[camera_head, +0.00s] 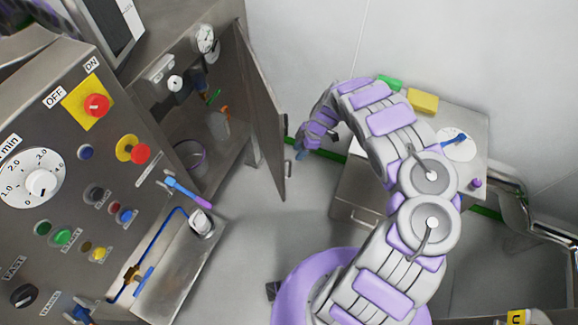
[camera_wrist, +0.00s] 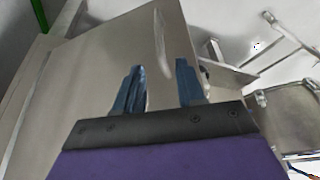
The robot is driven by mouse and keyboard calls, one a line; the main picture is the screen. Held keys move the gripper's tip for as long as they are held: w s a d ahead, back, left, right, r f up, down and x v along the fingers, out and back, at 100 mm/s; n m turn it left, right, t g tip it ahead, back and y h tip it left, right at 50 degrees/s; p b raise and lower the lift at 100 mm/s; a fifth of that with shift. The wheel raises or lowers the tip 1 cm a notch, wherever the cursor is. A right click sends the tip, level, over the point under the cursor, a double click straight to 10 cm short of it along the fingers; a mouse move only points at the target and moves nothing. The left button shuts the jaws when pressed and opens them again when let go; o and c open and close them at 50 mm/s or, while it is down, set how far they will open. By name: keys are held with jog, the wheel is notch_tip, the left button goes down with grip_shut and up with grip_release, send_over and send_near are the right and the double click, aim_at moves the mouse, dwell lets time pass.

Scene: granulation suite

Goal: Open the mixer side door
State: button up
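The mixer side door (camera_head: 262,115) is a grey metal panel. It stands swung open at the right side of the cabinet opening, showing the inside. A small dark fitting sits near its outer edge. My gripper (camera_head: 299,152) is just right of the door, at the end of my bent arm. In the wrist view a large grey panel, seemingly the door (camera_wrist: 85,65), lies beyond my gripper (camera_wrist: 158,88). Its two blue fingers are apart with nothing visible between them. Whether a fingertip touches the panel I cannot tell.
The control panel (camera_head: 70,165) with buttons and a dial fills the left. Inside the cabinet are a gauge (camera_head: 205,38) and a purple-rimmed container (camera_head: 190,155). A metal cart (camera_head: 358,195) with a yellow block (camera_head: 422,101) stands right. Floor between is clear.

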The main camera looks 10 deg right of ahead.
jog(key=b, duration=0.3)
send_over(290, 175)
jog(key=f, duration=0.8)
jog(key=shift+w+d+f, duration=0.3)
jog(key=shift+w+f, duration=0.05)
jog(key=shift+a+f, duration=0.3)
jog(key=shift+f, duration=0.25)
grip_shut()
